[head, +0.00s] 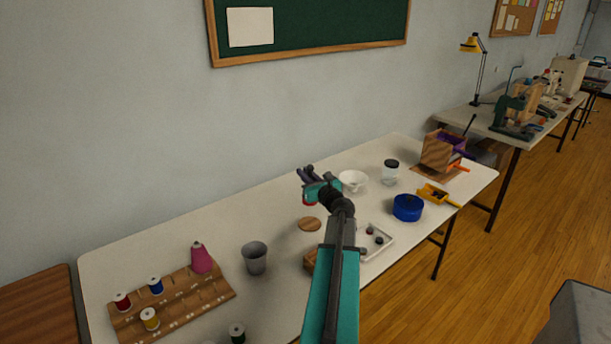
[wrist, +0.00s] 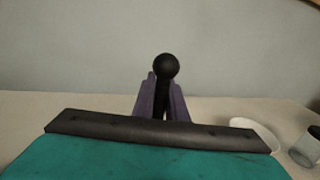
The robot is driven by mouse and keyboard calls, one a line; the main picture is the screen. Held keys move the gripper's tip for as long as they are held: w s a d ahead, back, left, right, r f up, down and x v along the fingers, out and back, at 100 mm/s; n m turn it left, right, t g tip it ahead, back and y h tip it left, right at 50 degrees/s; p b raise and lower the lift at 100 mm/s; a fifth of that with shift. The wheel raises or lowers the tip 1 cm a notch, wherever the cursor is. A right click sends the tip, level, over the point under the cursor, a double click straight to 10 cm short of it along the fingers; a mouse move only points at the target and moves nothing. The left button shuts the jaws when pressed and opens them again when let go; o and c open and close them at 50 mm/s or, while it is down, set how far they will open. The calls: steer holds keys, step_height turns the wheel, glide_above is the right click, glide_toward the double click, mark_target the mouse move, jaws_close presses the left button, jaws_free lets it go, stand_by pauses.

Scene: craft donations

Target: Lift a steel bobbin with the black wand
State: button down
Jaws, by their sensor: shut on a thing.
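My gripper (head: 308,174) is raised over the back part of the long white table. In the wrist view its purple fingers (wrist: 162,100) are shut on the black wand (wrist: 166,67), whose round black ball end sticks up beyond the fingertips. The wand's other end is hidden. A pale tray (head: 386,245), partly behind my arm, holds a few small dark round pieces (head: 378,240). They are too small to tell whether they are steel bobbins. Nothing shows hanging on the ball end of the wand.
A white bowl (head: 353,180), a dark-lidded jar (head: 390,172) and a blue round tin (head: 407,207) stand right of my gripper. A grey cup (head: 255,258) and a wooden rack (head: 180,300) with thread spools are at left. The table between rack and wall is mostly clear.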

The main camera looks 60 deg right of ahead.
steer(key=shift+w, duration=0.1)
steer(key=w+a+r+n+t+y+p, duration=0.1)
steer(key=w+a+n+y+p, duration=0.15)
steer(key=w+a, duration=0.7)
steer(key=w+a+r+n+t+y+p, duration=0.15)
steer(key=w+a+y+p, duration=0.35)
steer(key=a, duration=0.8)
steer(key=w+a+r+n+y, duration=0.1)
steer(key=w+a+n+y, duration=0.2)
steer(key=w+a, duration=0.7)
steer(key=a+r+n+y+p, duration=0.1)
steer(key=a+n+y+p, duration=0.2)
steer(key=a, duration=1.1)
steer(key=s+a+r+n+g+y, duration=0.1)
steer(key=s+a+n+g+y, duration=0.1)
steer(key=a, duration=0.6)
steer(key=s+a+r+n+g+y+p, duration=0.1)
steer(key=s+a+n+g+y, duration=0.1)
steer(key=a+y, duration=0.3)
steer(key=s+a+r+n+g+y+p, duration=0.1)
steer(key=s+a+n+g+y, duration=0.2)
steer(key=a, duration=0.8)
steer(key=shift+s+g, duration=0.35)
steer(key=shift+s, duration=0.35)
steer(key=shift+a, duration=0.15)
